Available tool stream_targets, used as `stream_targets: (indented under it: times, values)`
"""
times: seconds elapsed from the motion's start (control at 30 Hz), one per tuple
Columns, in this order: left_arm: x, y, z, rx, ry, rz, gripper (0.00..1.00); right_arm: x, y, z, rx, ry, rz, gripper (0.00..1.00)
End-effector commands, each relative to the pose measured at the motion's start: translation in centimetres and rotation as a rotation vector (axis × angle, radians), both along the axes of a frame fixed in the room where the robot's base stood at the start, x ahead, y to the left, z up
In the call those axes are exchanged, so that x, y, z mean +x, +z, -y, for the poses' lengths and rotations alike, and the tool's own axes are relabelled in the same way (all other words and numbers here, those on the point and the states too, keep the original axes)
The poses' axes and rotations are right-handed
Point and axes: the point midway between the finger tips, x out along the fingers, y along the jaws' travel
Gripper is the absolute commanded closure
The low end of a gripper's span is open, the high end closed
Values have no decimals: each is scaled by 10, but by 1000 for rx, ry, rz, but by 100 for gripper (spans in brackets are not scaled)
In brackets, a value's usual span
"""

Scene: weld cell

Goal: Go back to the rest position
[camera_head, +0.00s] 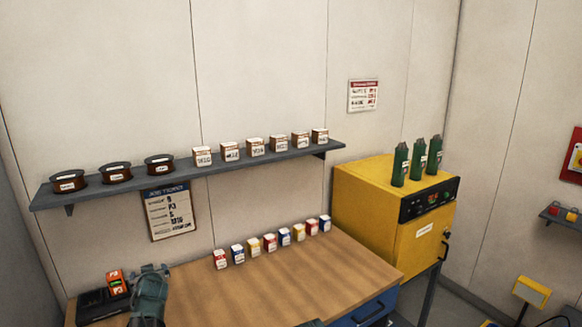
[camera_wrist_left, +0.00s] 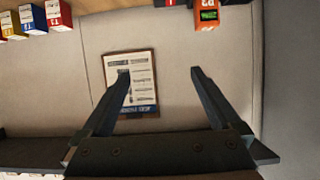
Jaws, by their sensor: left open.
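My left gripper (camera_head: 152,270) is low at the left in the head view, over the left end of the wooden bench (camera_head: 290,279), just right of an orange device (camera_head: 117,283) on a black base. In the left wrist view the two dark fingers of my left gripper (camera_wrist_left: 160,75) stand wide apart with nothing between them. That view is upside down. The wall notice (camera_wrist_left: 142,85) shows behind the fingers, and the orange device (camera_wrist_left: 207,14) is at the top edge. My right gripper is not recognisable in either view.
Several small coloured boxes (camera_head: 270,243) stand in a row along the bench's back. Above is a grey shelf (camera_head: 180,180) with dark spools (camera_head: 116,173) and white-brown boxes (camera_head: 255,147). The bench's front middle is clear.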

Motion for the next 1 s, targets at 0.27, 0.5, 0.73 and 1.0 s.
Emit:
stream_targets:
  times: [0.27,0.5,0.73,1.0]
  values:
    - [-8,-28,36,-20,-30,-91,3,0,-10,0,0,0,0,50]
    - [-25,-66,89,-46,-84,-230,3,0,-23,0,0,0,0,50]
    - [-68,-124,173,-74,-196,-466,3,0,-45,-1,0,0,0,50]
    - [-180,-201,301,-79,-458,-898,3,0,-80,-1,0,-1,0,50]
